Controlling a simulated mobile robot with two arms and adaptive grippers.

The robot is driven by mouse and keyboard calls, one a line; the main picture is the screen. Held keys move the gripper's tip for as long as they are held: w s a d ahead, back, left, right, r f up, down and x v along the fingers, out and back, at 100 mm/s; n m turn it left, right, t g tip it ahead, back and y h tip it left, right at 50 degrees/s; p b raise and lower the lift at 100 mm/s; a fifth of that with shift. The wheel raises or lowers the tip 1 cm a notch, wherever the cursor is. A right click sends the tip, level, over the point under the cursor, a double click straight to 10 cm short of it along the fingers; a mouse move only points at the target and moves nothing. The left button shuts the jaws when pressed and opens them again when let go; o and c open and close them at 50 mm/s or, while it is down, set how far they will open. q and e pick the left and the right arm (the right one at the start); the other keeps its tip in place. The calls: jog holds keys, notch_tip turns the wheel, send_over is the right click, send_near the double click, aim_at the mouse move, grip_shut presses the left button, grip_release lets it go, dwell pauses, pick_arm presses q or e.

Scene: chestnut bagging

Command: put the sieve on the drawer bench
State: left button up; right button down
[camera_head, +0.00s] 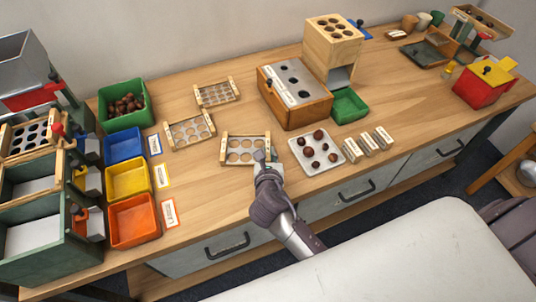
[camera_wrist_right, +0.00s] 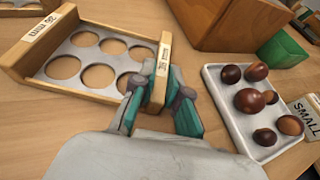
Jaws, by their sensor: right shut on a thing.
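A sieve (camera_head: 236,150) with wooden end bars and a metal plate with round holes is at the front middle of the drawer bench (camera_head: 195,205). In the right wrist view the same sieve (camera_wrist_right: 92,57) shows its holes and a label on each end bar. My right gripper (camera_head: 267,158) is shut on the sieve's right end bar, with its teal fingers on either side in the right wrist view (camera_wrist_right: 160,100). The sieve looks level and at or very near the bench top; I cannot tell whether it touches. My left gripper is not in view.
Two other sieves (camera_head: 190,131) (camera_head: 217,93) lie behind. A white tray (camera_head: 323,165) of chestnuts is close right of the gripper. A wooden box with holes (camera_head: 318,108) stands behind it. Coloured bins (camera_head: 134,219) are at left. Bare wood lies in front of the sieve.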

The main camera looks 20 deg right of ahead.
jog(key=c, duration=1.2)
grip_release()
jog(key=shift+s+r, duration=0.15)
jog(key=shift+s, duration=0.05)
jog(key=p+v, duration=0.1)
jog(key=v, duration=1)
jog(key=shift+s+a+r, duration=0.1)
jog(key=shift+s+a, duration=0.05)
jog(key=shift+s, duration=0.15)
